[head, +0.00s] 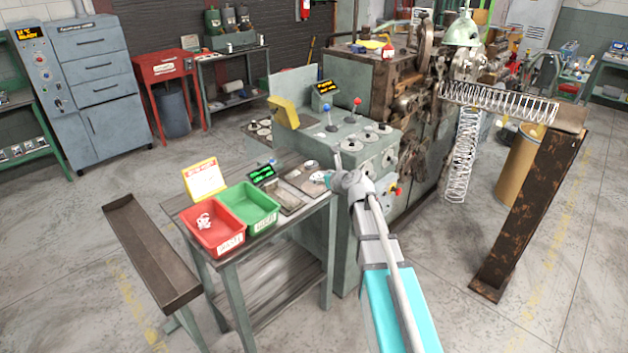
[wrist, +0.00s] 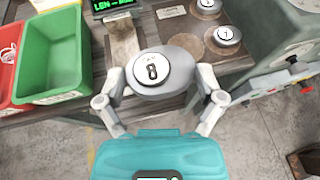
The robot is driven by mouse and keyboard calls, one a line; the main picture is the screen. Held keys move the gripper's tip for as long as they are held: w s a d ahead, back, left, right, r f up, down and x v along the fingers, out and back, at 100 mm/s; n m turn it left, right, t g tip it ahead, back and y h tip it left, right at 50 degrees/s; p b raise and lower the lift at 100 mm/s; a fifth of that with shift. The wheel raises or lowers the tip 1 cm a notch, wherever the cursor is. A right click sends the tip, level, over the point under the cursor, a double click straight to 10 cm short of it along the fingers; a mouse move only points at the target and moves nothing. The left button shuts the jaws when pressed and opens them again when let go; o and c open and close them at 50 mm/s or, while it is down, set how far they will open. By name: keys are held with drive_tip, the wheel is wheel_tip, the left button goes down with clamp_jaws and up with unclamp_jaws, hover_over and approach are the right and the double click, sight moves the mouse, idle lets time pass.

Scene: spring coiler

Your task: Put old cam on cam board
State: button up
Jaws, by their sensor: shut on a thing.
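My gripper (wrist: 152,85) is shut on a grey, rounded cam (wrist: 175,70) with a white disc marked 8. It holds the cam over the near edge of the bench; the gap beneath cannot be judged. In the head view my gripper (head: 331,177) is at the bench's right end, beside the green machine. What looks like the cam board (wrist: 170,26) lies just beyond the held cam, partly hidden by it. A bare round spot (wrist: 187,42) shows on it. Two other cams sit there, one marked 7 (wrist: 227,36) and one farther back (wrist: 207,6).
A green bin (wrist: 50,60) and a red bin (head: 210,238) holding pale pieces stand left on the bench. A small green-lit display (head: 262,173) stands behind. The green machine (head: 365,150) closely borders the bench on the right. Open floor lies in front.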

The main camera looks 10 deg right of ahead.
sight(308, 183)
drive_tip(key=w+f+b, duration=0.2)
drive_tip(key=w, duration=0.2)
drive_tip(key=w+f+b, duration=0.3)
drive_tip(key=w, duration=0.1)
drive_tip(key=w+f+b, duration=0.3)
drive_tip(key=w, duration=0.1)
drive_tip(key=shift+w+a+f, duration=0.15)
drive_tip(key=shift+w+a, duration=0.05)
drive_tip(key=shift+w, duration=0.05)
drive_tip(key=shift+w+f+b, duration=0.35)
drive_tip(key=shift+b, duration=0.15)
drive_tip(key=shift+w+f+b, duration=0.45)
drive_tip(key=shift+f+b, duration=1.55)
drive_tip(key=shift+f, duration=0.1)
